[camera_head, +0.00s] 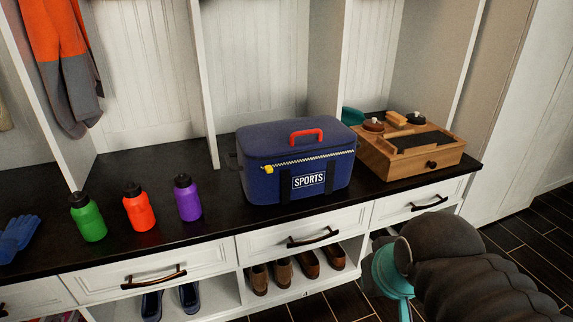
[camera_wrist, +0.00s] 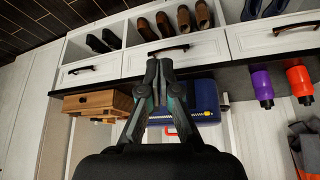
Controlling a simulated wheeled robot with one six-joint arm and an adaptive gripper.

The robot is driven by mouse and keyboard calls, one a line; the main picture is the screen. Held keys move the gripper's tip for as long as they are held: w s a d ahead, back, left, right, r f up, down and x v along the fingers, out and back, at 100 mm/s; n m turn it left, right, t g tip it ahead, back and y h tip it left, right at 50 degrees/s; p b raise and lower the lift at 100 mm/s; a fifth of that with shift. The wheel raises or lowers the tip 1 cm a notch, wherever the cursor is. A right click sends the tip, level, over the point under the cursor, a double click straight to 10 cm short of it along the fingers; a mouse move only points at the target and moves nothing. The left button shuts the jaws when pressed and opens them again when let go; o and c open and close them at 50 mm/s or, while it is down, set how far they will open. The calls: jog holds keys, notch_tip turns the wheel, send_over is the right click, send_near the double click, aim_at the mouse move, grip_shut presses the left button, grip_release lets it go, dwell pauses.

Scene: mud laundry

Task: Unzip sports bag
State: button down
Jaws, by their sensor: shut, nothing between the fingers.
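The blue sports bag (camera_head: 270,185) stands upright on the black bench top, with a "SPORTS" label on its front and a red handle (camera_head: 305,135) on its closed lid. A pale zip line runs along the upper front, with the yellow zip pull (camera_head: 268,169) at its left end. In the wrist view, which is upside down, the bag (camera_wrist: 207,96) is partly hidden behind my gripper (camera_wrist: 159,66). My gripper's fingers are together and empty, apart from the bag. In the head view my arm is at the lower right and the fingertips cannot be made out.
Green (camera_head: 87,218), orange (camera_head: 138,208) and purple (camera_head: 188,199) bottles stand left of the bag. A wooden box (camera_head: 412,152) with shoe-care items sits to its right. Drawer handles (camera_head: 313,238) protrude below the bench edge. Shoes (camera_head: 284,275) fill the cubbies underneath.

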jog(key=w+a+r+n+g+h, duration=0.1)
jog(key=w+a+r, duration=0.3)
jog(key=w, duration=0.4)
jog(key=w+a+r+h, duration=0.1)
jog(key=w+a+r, duration=0.3)
jog(key=w, duration=0.5)
jog(key=w+a+h, duration=0.1)
jog(key=w+a, duration=0.6)
jog(key=a, duration=0.2)
jog(key=w+a+f+n+t+h, duration=0.1)
jog(key=w+a, duration=0.6)
jog(key=a, duration=0.2)
jog(key=shift+a+f, duration=0.15)
jog(key=shift+a, duration=0.15)
jog(key=shift+w, duration=0.1)
